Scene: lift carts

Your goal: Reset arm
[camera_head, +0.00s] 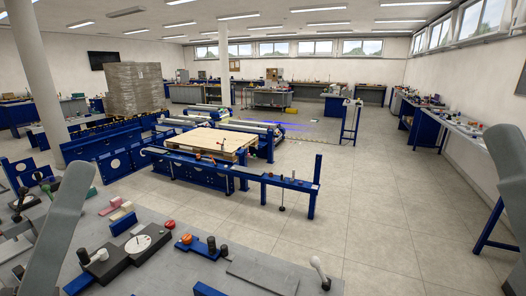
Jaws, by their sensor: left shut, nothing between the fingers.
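My left arm (58,235) shows as a grey link rising at the lower left, in front of the grey control desk (190,276). My left gripper is shut and empty; its fingertips are hard to make out among the levers at the left edge. My right arm (508,165) shows only as a grey link at the right edge, and its gripper is out of view. No hand holds anything.
The desk carries a dial gauge (137,243), a red-topped knob (186,239) and a white-knobbed lever (319,267). Beyond it stands a blue conveyor lift with a wooden pallet (211,142). Stacked cartons (134,90) stand behind left. The floor (370,210) at right is clear.

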